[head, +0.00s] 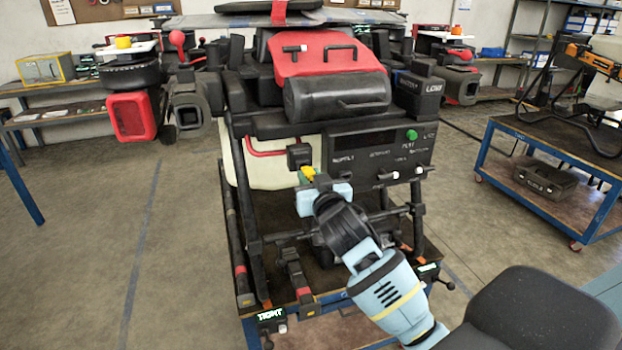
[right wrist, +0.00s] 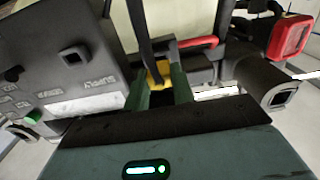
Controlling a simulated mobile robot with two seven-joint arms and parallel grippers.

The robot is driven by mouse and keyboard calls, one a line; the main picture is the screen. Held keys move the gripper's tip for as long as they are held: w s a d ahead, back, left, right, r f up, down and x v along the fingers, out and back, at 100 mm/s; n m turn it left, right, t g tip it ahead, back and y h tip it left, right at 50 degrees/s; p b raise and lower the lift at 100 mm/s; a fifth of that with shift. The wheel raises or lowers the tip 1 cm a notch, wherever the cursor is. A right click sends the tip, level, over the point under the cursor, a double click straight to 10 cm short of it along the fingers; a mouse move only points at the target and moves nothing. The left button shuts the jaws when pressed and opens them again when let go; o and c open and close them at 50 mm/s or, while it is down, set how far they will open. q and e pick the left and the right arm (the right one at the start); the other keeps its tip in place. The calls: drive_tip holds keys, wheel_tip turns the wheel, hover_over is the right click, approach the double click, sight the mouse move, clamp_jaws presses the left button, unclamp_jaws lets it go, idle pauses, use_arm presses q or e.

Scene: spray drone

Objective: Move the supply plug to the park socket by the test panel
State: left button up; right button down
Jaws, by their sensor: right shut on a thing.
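The supply plug shows as a small yellow piece (head: 307,173) at my right gripper (head: 322,190), at the front of the drone. In the right wrist view the yellow plug (right wrist: 159,74) sits between the two green fingers of the gripper (right wrist: 160,92), which is shut on it. A dark strap or cable runs up from it. I cannot tell whether the plug's end touches anything. The test panel (head: 385,150) is a dark box just right of the gripper. My left gripper is not in view.
Dark frame legs (head: 248,215) stand on a blue-edged cart below. A blue trolley (head: 540,190) stands at right. The floor at left is clear.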

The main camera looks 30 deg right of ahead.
sight(311, 178)
drive_tip(key=shift+x, duration=1.2)
drive_tip(key=c, duration=1.1)
unclamp_jaws()
drive_tip(key=shift+b+v, duration=0.3)
drive_tip(key=shift+v, duration=3.7)
drive_tip(key=s+a+f+n+g+y, duration=0.15)
drive_tip(key=s+f, duration=0.25)
drive_tip(key=f, duration=0.5)
drive_tip(key=s+a+f+n+g+y, duration=0.1)
drive_tip(key=s+a+f, duration=0.25)
drive_tip(key=f, duration=0.45)
drive_tip(key=s+a+f+n+g+y, duration=0.15)
drive_tip(key=s+f, duration=0.25)
drive_tip(key=f, duration=0.5)
drive_tip(key=s+a+f+g+y, duration=0.1)
drive_tip(key=s+a+f+g, duration=0.1)
drive_tip(key=s+f, duration=0.4)
drive_tip(key=s+a+f+n+g+y, duration=0.1)
drive_tip(key=s+a+f, duration=0.3)
drive_tip(key=s, duration=1)
wheel_tip(311, 178, down, 3)
drive_tip(key=shift+a+f+g, duration=0.1)
drive_tip(key=shift+a+g, duration=0.2)
drive_tip(key=shift+g, duration=0.2)
